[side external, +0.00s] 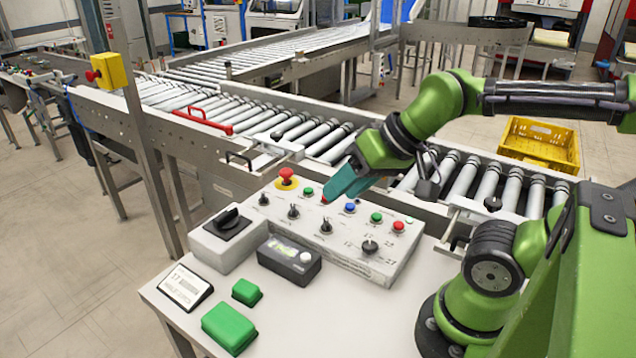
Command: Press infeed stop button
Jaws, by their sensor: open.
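The white control box (345,262) stands on the white table and carries several buttons and black selector switches. Its top row has a green button (308,192), a red button mostly hidden at my gripper's tip, a blue button (350,208), another green button (376,217) and a second red button (398,226). The labels are too small to read, so I cannot tell which is the infeed stop. My teal gripper (328,197) is open and empty, pointing down at the partly hidden red button. I cannot tell whether it touches it.
A red mushroom button (287,177) on a yellow base stands left of my gripper. A black rotary switch (228,218), a dark device (289,260) and green blocks (229,328) are at the front. The roller conveyor (300,130) runs behind; a yellow crate (540,143) is beyond it.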

